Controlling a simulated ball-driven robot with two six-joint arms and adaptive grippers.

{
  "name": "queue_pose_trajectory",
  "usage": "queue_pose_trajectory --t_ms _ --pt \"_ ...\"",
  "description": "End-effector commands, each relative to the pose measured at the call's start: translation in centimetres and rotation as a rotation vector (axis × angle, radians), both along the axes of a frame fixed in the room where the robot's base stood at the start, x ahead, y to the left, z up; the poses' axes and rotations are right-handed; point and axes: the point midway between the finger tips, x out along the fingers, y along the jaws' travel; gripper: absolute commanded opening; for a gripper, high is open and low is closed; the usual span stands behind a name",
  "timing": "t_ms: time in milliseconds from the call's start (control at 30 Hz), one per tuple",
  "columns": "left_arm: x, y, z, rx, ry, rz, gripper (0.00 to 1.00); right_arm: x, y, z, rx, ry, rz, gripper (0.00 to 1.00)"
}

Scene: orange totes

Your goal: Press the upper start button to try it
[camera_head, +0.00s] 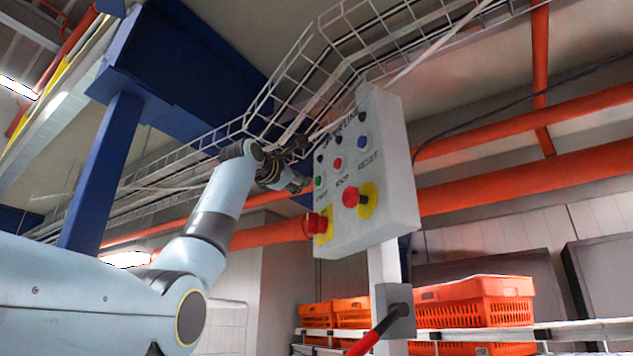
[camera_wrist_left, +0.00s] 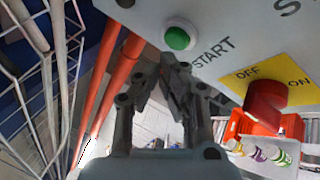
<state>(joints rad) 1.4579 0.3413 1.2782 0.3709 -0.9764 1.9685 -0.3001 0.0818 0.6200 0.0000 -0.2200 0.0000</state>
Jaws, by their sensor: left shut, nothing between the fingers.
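The grey control box (camera_head: 385,185) is upright on a post in the head view. Its green start button (camera_head: 319,182) sits at the box's left side; in the wrist view the green button (camera_wrist_left: 177,38) is round, with START printed beside it. I see only one button marked START. My left gripper (camera_head: 302,185) is shut and empty, just left of the green button. In the wrist view its fingertips (camera_wrist_left: 150,58) are below and left of the button in the picture; a gap shows, and the button's face is unobstructed. My right gripper is not in view.
The box also carries a red button (camera_head: 338,163), a blue button (camera_head: 361,142), a red mushroom button (camera_head: 350,197) on yellow and a red OFF/ON switch (camera_wrist_left: 265,97). A wire cable tray (camera_head: 290,95) runs behind my left arm. Orange totes (camera_head: 475,300) stand on a rack below.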

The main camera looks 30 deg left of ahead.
Motion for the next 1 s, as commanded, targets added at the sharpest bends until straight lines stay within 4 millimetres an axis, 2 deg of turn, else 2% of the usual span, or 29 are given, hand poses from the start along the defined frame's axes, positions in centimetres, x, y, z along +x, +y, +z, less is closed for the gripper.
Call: queue_pose_trajectory --t_ms 1000 --pt "0.72 -0.54 0.05 0.0 0.0 0.0 0.0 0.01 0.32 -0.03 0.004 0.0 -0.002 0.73"
